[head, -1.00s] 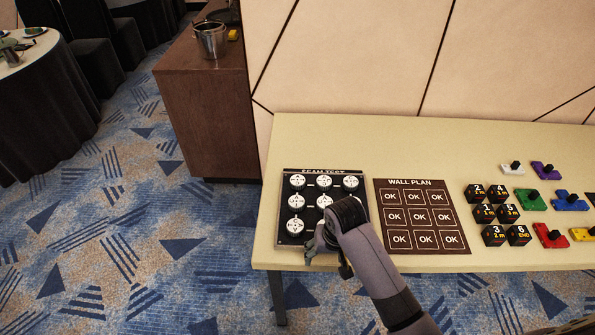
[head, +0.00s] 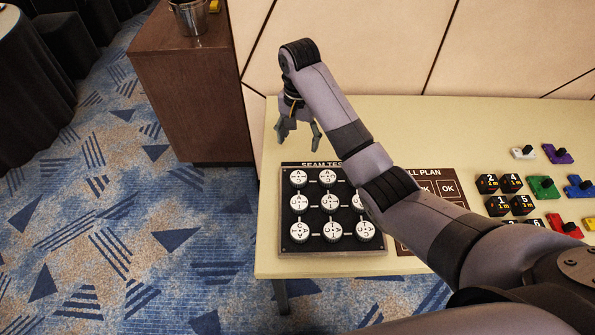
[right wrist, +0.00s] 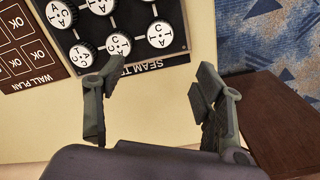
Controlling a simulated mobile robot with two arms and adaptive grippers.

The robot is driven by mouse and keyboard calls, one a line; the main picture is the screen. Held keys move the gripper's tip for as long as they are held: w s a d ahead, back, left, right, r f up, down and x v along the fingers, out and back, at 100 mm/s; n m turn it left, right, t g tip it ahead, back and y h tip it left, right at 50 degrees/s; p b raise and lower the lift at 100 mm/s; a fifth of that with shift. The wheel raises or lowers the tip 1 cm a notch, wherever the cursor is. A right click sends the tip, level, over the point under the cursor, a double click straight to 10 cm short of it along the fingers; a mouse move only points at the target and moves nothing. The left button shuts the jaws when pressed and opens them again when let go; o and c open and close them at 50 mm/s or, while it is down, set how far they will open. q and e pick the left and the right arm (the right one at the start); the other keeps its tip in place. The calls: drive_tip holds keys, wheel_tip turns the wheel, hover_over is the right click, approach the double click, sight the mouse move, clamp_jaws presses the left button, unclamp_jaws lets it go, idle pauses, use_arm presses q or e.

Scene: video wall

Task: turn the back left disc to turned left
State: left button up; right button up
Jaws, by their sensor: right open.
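The back left disc (head: 298,178) is a round white disc with small black letters, on the black seam test board (head: 287,246). An "A" seems to be at its far side in the head view; the other letters are too small to read surely. The disc also shows in the right wrist view (right wrist: 160,35), where the board appears turned around. My right gripper (head: 299,131) is open and empty, fingers pointing down, above the table just behind the board's back edge. In the right wrist view its spread fingers (right wrist: 162,70) are apart from the disc. My left gripper is out of view.
My right arm crosses over the board's right side and hides much of the wall plan (head: 447,188). Black numbered cubes (head: 511,183) and coloured blocks with knobs (head: 543,187) lie to the right. The wall stands behind the table (head: 400,115); a wooden cabinet (head: 195,95) is back left.

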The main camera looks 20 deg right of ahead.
hover_over(299, 176)
wheel_tip(299, 176, down, 6)
wheel_tip(299, 176, down, 9)
drive_tip(key=shift+a, duration=0.1)
drive_tip(key=shift+f, duration=0.4)
drive_tip(key=c, duration=1.2)
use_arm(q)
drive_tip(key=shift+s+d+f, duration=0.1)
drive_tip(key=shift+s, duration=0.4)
use_arm(e)
drive_tip(key=shift+o, duration=0.2)
use_arm(q)
drive_tip(key=shift+p, duration=0.35)
